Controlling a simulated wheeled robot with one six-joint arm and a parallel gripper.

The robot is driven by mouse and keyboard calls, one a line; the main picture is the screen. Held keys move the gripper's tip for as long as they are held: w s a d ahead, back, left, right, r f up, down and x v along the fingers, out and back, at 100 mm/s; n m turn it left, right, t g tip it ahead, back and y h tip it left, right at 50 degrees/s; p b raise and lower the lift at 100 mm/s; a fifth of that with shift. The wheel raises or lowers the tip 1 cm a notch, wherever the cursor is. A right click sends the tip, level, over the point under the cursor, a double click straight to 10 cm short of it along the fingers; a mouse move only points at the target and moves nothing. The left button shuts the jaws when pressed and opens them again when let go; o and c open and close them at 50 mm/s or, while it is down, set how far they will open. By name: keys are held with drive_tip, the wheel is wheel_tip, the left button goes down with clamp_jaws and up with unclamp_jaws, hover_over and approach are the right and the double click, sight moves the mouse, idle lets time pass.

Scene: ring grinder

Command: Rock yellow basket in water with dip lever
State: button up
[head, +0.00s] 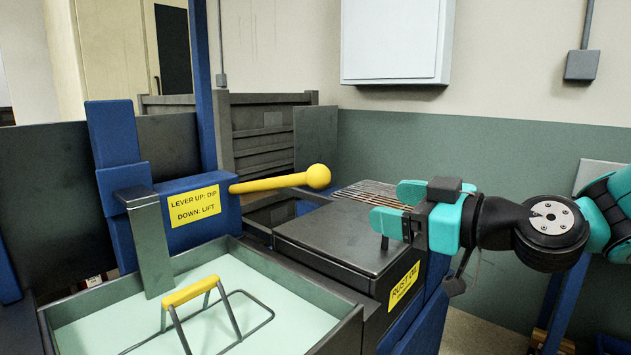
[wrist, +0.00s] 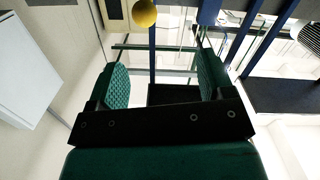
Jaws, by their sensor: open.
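The yellow dip lever (head: 275,184) sticks out to the right from a blue block, tilted slightly up to its ball end (head: 318,177). A label (head: 194,205) on the block reads "LEVER UP: DIP, DOWN: LIFT". The basket (head: 190,290) shows a yellow grip and a grey wire frame in the tank of pale green water; its lower part is hard to make out. My gripper (head: 388,207) is open and empty, right of the ball and apart from it. In the wrist view the ball (wrist: 144,13) is at the top edge, beyond the open fingers (wrist: 165,80).
The water tank (head: 300,290) has dark raised walls. A dark closed lid (head: 345,240) with a "RUST OIL" label (head: 404,286) lies below and left of my gripper. A slatted rack (head: 370,194) is behind it. A blue post (head: 203,90) stands behind the lever block.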

sight(328, 178)
drive_tip(key=shift+t, duration=0.6)
drive_tip(key=p+x, duration=0.2)
drive_tip(key=x, duration=0.3)
drive_tip(key=w+p+x, duration=0.1)
drive_tip(key=p+x, duration=0.1)
drive_tip(key=x, duration=0.4)
drive_tip(key=d+r+p+x, duration=0.1)
drive_tip(key=p+x, duration=0.2)
drive_tip(key=x, duration=0.3)
drive_tip(key=shift+w+d, duration=0.15)
drive_tip(key=shift+w, duration=0.05)
drive_tip(key=shift+w+a+f, duration=0.15)
drive_tip(key=shift+w+a, duration=0.1)
drive_tip(key=shift+w, duration=0.05)
